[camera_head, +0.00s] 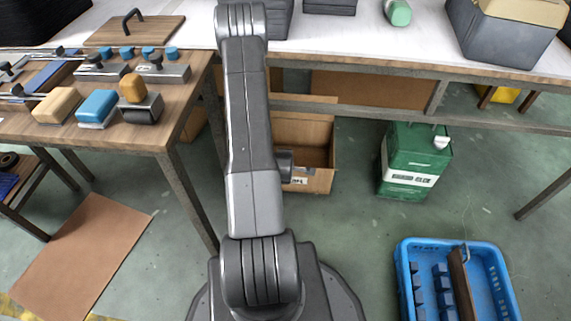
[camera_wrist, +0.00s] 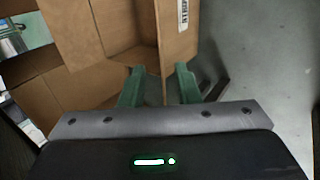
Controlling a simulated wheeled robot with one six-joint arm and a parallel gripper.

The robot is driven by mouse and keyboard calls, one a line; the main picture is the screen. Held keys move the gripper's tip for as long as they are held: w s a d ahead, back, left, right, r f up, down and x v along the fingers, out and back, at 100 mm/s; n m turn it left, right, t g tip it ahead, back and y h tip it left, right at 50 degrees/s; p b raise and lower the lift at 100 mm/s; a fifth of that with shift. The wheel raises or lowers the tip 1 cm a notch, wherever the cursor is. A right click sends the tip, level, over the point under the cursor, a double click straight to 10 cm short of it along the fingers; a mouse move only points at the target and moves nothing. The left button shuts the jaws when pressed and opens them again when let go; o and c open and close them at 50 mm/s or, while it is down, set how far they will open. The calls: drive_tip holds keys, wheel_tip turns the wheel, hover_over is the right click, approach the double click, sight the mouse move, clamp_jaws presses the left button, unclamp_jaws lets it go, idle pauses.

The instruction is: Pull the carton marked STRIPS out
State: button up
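A brown open-topped cardboard carton (camera_head: 312,130) stands on the floor under the long table. My arm hides its left part in the head view. It has a white label (camera_head: 298,181) low on its near side, only partly visible and too small to read for certain. In the wrist view, the carton (camera_wrist: 120,30) fills the upper part, with a label (camera_wrist: 183,16) on one wall. My gripper (camera_wrist: 160,72) has two green fingers standing apart, one on each side of a carton wall edge. I see gaps beside the wall, and contact cannot be made out. My arm hides the fingers in the head view.
Table frame bars (camera_head: 360,112) run above the carton. A wooden table (camera_head: 175,130) with tools is at left. Floor between the cartons is clear.

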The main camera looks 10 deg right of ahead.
drive_tip(key=b+x, duration=0.3)
drive_tip(key=x, duration=1)
drive_tip(key=shift+w+f+b, duration=0.25)
drive_tip(key=shift+f+b, duration=0.05)
drive_tip(key=shift+b, duration=0.05)
clamp_jaws()
